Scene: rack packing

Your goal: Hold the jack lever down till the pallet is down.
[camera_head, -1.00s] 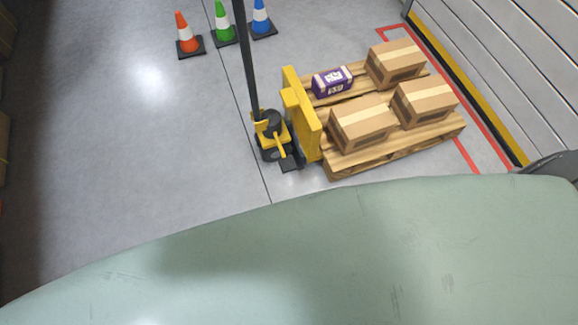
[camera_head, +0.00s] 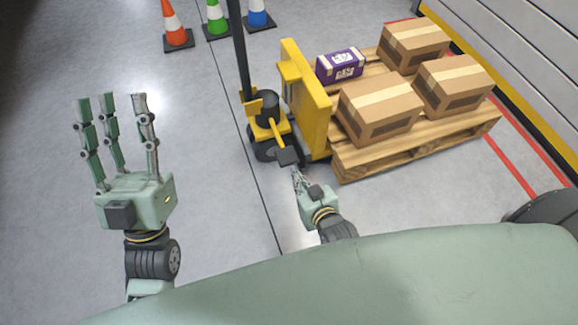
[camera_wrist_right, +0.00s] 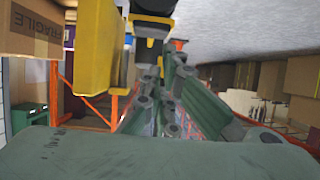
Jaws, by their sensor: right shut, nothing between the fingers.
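The yellow pallet jack (camera_head: 307,108) stands left of the wooden pallet (camera_head: 430,146), its tall black handle upright. A yellow lever (camera_head: 276,132) with a black foot-like plate (camera_head: 288,156) sticks out low at its front. My right gripper (camera_head: 297,175) is shut and empty, its fingertips just below that plate; I cannot tell if they touch. In the right wrist view, its fingers (camera_wrist_right: 168,95) point toward the jack's yellow body (camera_wrist_right: 99,45). My left gripper (camera_head: 112,102) is open and empty, fingers up, away from the jack. The pallet's gap to the floor is unclear.
The pallet carries several cardboard boxes (camera_head: 378,112) and a purple case (camera_head: 340,66). Orange (camera_head: 175,27), green (camera_head: 216,18) and blue (camera_head: 258,14) cones stand behind the jack. A shutter wall is at the right. Floor at the left is clear.

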